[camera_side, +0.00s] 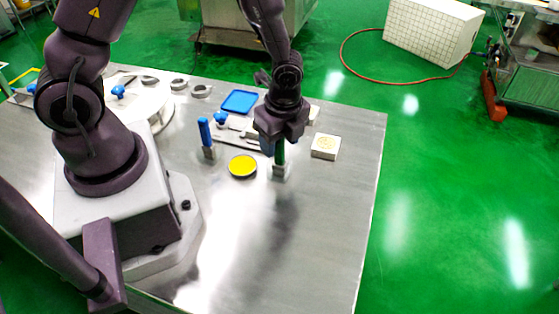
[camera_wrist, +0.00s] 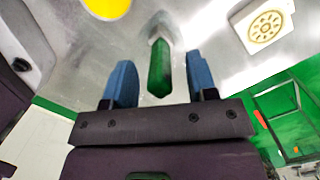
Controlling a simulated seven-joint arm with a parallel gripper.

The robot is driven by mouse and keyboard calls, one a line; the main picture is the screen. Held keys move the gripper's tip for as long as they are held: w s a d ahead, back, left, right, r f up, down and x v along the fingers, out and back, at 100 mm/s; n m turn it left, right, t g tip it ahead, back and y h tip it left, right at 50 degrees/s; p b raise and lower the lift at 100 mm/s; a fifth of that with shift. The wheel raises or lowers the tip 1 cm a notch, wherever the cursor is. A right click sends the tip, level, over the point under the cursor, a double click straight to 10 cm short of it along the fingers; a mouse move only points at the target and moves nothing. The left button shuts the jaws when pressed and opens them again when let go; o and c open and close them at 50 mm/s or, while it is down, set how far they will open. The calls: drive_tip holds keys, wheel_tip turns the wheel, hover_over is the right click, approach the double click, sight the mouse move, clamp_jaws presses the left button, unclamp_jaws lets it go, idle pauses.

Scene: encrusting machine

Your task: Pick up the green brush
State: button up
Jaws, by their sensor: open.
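The green brush (camera_side: 280,156) stands upright in a small grey metal holder (camera_side: 280,171) on the steel table. In the wrist view the green brush handle (camera_wrist: 159,72) lies between the two blue fingers of my gripper (camera_wrist: 160,82). The fingers are open, with a gap on each side of the handle. In the side view my gripper (camera_side: 275,145) is right above and around the top of the green handle, pointing down. The brush's upper end is hidden by my gripper in the side view.
A blue-handled brush (camera_side: 205,133) stands in its own holder to the left. A yellow disc (camera_side: 243,166) lies between the two brushes. A pale patterned block (camera_side: 326,146) is at the right, and a blue tray (camera_side: 239,101) lies behind. The table's front is clear.

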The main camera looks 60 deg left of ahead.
clamp_jaws()
drive_tip(key=shift+r, duration=0.1)
